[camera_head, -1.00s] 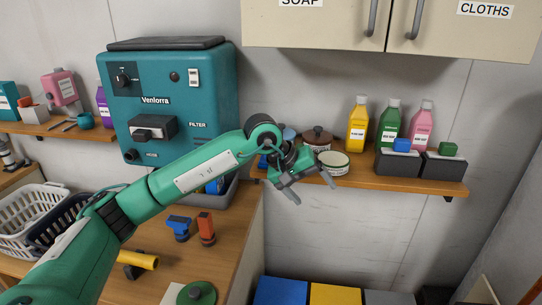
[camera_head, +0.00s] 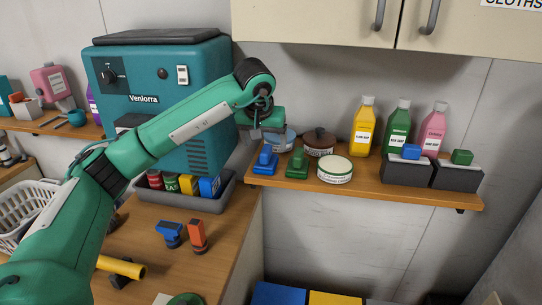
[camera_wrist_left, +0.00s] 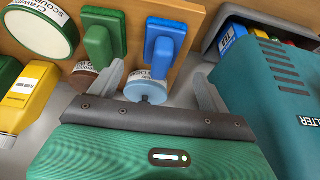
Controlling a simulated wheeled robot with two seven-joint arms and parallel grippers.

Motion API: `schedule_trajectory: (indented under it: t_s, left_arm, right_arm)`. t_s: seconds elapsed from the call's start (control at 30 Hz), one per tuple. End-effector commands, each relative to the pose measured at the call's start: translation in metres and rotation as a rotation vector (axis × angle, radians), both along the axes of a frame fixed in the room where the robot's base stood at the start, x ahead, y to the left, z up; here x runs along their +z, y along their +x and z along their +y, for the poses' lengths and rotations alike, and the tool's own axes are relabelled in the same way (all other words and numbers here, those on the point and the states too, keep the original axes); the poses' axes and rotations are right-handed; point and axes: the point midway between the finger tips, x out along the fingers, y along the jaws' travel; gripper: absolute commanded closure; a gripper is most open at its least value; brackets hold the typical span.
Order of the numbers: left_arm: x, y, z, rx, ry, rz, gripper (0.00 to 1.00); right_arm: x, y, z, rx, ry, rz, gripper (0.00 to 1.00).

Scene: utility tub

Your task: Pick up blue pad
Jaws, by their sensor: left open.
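The blue pad (camera_head: 264,161), a blue block with a raised handle, lies at the left end of the wooden shelf. In the left wrist view the blue pad (camera_wrist_left: 164,48) shows between and beyond the fingertips, beside a similar green pad (camera_wrist_left: 103,38). My left gripper (camera_head: 266,132) is open and empty, above and behind the pad, apart from it. Its two fingers also show in the left wrist view (camera_wrist_left: 158,80). A light blue round tin (camera_wrist_left: 146,88) sits between the fingers in that view. My right gripper is not in view.
The green pad (camera_head: 297,162), a brown-lidded tin (camera_head: 319,142) and a white tin (camera_head: 335,169) stand to the right on the shelf. A teal machine (camera_head: 150,75) stands close left. A grey bin (camera_head: 207,203) with cans is below. Cupboards (camera_head: 310,22) hang above.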

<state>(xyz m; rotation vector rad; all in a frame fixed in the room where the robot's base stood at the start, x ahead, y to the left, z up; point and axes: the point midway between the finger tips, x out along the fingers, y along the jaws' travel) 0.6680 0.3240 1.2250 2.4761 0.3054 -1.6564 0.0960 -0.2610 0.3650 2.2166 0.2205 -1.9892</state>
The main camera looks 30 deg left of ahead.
Motion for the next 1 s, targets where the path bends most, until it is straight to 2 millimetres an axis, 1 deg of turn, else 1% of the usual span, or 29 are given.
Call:
schedule_trajectory:
  t_s: [0.07, 0.17, 0.3, 0.43, 0.57, 0.6, 0.7, 0.8, 1.0]
  left_arm:
    - [-0.001, 0.001, 0.003, 0.002, 0.009, 0.002, 0.2]
    - [-0.008, 0.004, 0.004, 0.003, 0.011, 0.004, 0.2]
    - [-0.02, 0.009, 0.005, 0.003, 0.01, 0.005, 0.2]
    - [-0.03, 0.016, 0.007, 0.003, 0.009, 0.006, 0.2]
    - [-0.046, 0.024, 0.009, 0.003, 0.009, 0.007, 0.2]
    - [-0.052, 0.026, 0.009, 0.003, 0.009, 0.005, 0.2]
    - [-0.062, 0.03, 0.01, 0.002, 0.008, 0.004, 0.2]
    - [-0.066, 0.032, 0.01, 0.002, 0.009, 0.001, 0.2]
    - [-0.067, 0.032, 0.011, 0.002, 0.009, 0.001, 0.2]
  right_arm:
    - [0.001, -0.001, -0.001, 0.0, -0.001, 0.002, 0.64]
    - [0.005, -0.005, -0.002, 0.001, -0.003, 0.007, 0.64]
    - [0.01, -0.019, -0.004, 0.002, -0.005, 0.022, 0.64]
    - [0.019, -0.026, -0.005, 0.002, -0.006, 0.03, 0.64]
    - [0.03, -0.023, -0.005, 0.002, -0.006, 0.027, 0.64]
    - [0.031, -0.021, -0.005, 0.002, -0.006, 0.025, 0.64]
    - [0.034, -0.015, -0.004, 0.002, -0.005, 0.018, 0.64]
    - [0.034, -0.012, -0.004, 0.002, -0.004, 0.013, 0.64]
    - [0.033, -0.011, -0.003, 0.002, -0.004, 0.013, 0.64]
